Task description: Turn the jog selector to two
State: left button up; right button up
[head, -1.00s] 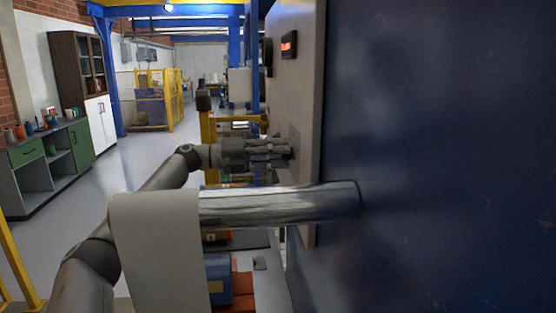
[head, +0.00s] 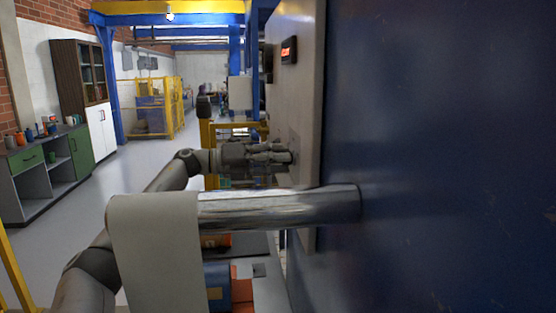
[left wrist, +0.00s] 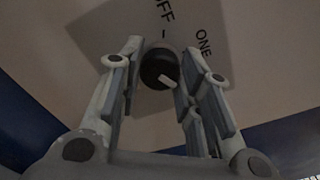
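The jog selector is a round black knob (left wrist: 158,68) with a white pointer bar, on a grey label plate (left wrist: 108,30) in the left wrist view. The pointer slants toward the lower right of that picture. The plate's marks "OFF" and "ONE" show above and right of the knob; no "TWO" can be read. My left gripper (left wrist: 165,62) is open, one finger on each side of the knob, with gaps showing. In the head view the left gripper (head: 290,157) reaches the panel (head: 305,95), and the knob is hidden there. My right gripper is not in view.
A lit red display (head: 289,50) sits higher on the panel. A shiny metal roller (head: 280,207) with a pale sheet (head: 155,250) crosses in front of my left arm. A large blue wall (head: 440,150) closes off the right. Open floor lies left, near green cabinets.

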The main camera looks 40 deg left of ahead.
pick_arm(q)
jog(key=o, duration=0.4)
jog(key=v, duration=1.2)
dwell(0.5)
dwell(0.6)
